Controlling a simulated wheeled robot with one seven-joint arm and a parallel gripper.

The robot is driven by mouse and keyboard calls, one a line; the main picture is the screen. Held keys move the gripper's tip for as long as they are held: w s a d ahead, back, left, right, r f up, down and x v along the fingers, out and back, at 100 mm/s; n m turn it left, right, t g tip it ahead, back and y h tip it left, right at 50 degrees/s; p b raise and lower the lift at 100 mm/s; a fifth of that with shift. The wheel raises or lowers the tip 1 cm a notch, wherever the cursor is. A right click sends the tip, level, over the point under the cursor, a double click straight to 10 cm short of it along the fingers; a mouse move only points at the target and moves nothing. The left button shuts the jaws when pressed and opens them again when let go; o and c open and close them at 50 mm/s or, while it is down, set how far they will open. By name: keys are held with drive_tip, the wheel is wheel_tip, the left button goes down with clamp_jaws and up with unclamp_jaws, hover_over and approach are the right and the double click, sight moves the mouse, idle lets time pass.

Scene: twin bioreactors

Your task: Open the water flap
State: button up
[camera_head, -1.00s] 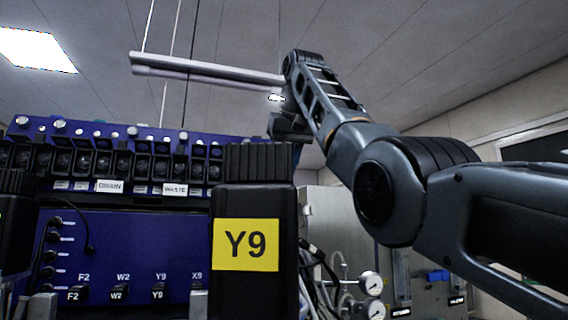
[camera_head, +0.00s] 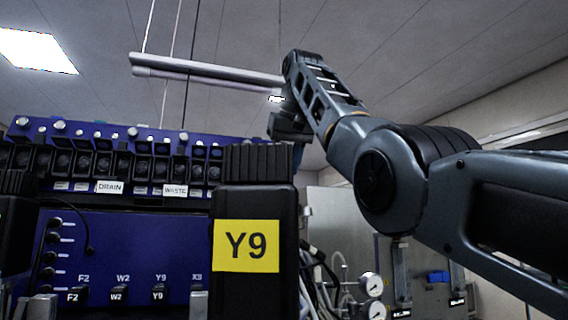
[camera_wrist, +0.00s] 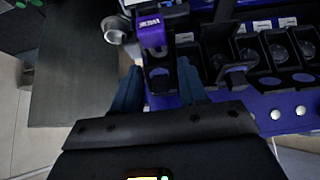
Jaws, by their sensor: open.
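The letters are too blurred to read surely. My gripper (camera_wrist: 160,84) is open, one dark blue finger on each side of that slot. A dark round part (camera_wrist: 160,75) shows between the fingers, which hold nothing. I cannot tell whether the fingers touch the slot's sides.
The blue rack (camera_head: 140,130) holds a row of black slots, with DRAIN (camera_head: 109,187) and WASTE (camera_head: 175,190) labels. A tall black-capped block marked Y9 (camera_head: 246,245) stands in front. More slots (camera_wrist: 285,48) lie right of my fingers. A metal cup-like part (camera_wrist: 116,30) is close on the left.

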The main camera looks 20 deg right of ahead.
drive_tip(key=v, duration=0.7)
drive_tip(key=shift+s+r, duration=0.2)
drive_tip(key=shift+r, duration=0.05)
